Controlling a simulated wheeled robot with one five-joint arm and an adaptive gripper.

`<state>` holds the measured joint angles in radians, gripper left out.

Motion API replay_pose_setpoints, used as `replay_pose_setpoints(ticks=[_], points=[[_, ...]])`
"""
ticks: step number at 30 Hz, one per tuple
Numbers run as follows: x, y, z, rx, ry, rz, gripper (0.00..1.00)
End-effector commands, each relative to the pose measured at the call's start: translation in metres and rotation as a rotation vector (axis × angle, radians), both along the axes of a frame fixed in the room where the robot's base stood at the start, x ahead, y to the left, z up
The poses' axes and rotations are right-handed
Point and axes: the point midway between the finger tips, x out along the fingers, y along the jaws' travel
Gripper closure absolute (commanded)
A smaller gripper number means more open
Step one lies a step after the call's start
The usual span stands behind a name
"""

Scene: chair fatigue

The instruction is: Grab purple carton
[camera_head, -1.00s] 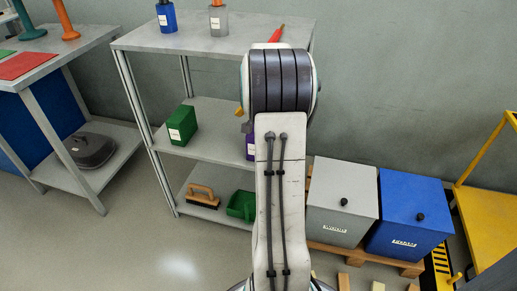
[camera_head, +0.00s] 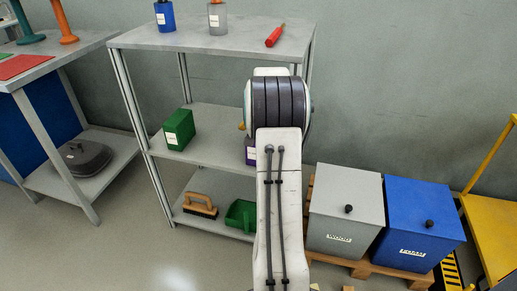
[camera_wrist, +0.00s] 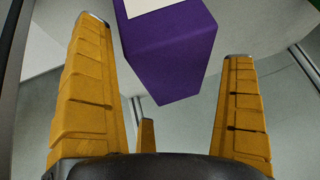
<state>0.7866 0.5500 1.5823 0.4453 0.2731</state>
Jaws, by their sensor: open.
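The purple carton (camera_wrist: 168,52) with a white label stands ahead of my gripper in the wrist view, between and beyond the fingertips, with its top cut off by the frame edge. In the head view only a sliver of the purple carton (camera_head: 250,152) shows on the middle shelf, the rest hidden behind my arm. In the head view my gripper is mostly hidden behind my arm.
A green carton (camera_head: 179,129) stands left on the middle shelf (camera_head: 205,150). A grey bin (camera_head: 343,208) and blue bin (camera_head: 417,222) stand on a pallet at right. A red screwdriver-like tool (camera_head: 275,36) lies on top.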

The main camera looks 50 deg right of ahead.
Motion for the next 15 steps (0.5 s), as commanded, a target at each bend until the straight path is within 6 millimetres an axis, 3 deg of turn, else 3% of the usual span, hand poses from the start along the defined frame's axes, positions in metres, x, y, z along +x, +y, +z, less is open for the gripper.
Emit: replay_pose_setpoints(ticks=[14,15], points=[[0.002,-0.0021,-0.004,0.0,0.0,0.0,0.0],[0.0019,-0.002,-0.004,0.0,0.0,0.0,0.04]])
